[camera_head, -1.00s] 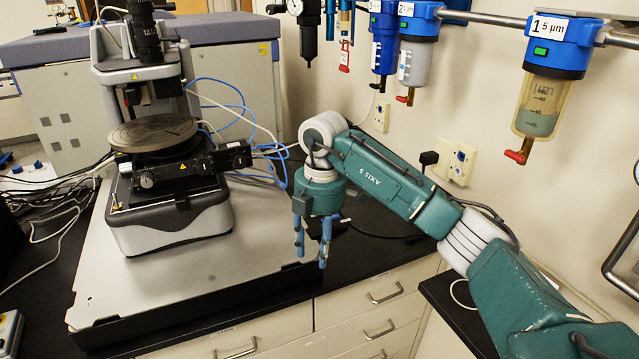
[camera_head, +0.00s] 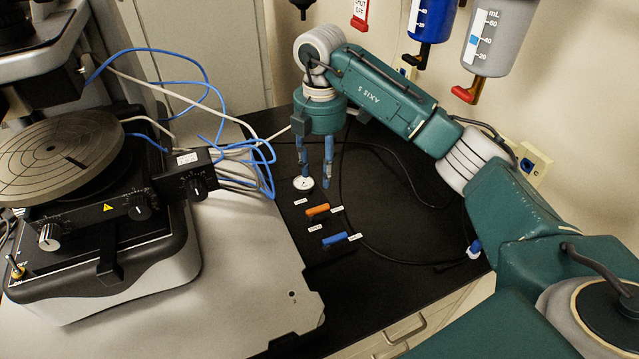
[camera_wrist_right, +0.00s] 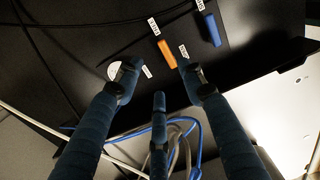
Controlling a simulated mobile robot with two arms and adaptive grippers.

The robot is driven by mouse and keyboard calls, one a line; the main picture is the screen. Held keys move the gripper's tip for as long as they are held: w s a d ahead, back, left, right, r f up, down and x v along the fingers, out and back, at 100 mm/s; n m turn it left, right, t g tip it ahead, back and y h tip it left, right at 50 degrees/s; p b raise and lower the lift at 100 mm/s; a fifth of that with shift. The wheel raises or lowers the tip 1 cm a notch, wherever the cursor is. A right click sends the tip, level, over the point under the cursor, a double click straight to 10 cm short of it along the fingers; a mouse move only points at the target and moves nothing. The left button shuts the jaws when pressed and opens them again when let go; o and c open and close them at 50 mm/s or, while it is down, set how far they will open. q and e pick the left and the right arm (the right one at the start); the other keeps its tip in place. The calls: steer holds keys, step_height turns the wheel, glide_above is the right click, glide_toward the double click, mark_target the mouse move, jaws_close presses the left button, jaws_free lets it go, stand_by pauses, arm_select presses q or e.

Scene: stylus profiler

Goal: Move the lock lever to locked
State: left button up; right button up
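Two small levers lie on the black bench top in the head view, an orange one (camera_head: 317,209) and a blue one (camera_head: 335,239). Each has white labels at its ends, too small to read, so I cannot tell which is the lock lever. The wrist view also shows the orange lever (camera_wrist_right: 166,54) and the blue lever (camera_wrist_right: 212,30). My right gripper (camera_head: 315,175) points down with its blue fingers spread and empty, apart from both levers. It sits by the round white dial (camera_head: 303,184), just beyond the orange lever. My left gripper is out of view.
The profiler with its round stage (camera_head: 62,152) stands at the left on a pale plate (camera_head: 235,290). Blue and grey cables (camera_head: 262,170) run near my right gripper. A black cable crosses the bench at the right. Filter bowls (camera_head: 490,45) hang on the wall.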

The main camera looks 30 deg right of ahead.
mark_target(321, 206)
steer(key=f+p, duration=0.1)
steer(key=f, duration=0.1)
steer(key=s+f+p, duration=0.1)
steer(key=f, duration=0.2)
steer(key=shift+a, duration=0.15)
step_height(321, 206, down, 3)
steer(key=shift+w+f+p, duration=0.1)
steer(key=shift+w+p, duration=0.05)
steer(key=shift+p, duration=0.35)
steer(key=shift+f, duration=1.05)
steer(key=c, duration=0.8)
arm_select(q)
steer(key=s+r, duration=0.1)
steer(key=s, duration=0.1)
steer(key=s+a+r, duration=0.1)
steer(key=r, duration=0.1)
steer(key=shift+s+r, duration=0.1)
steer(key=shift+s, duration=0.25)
arm_select(e)
jaws_close()
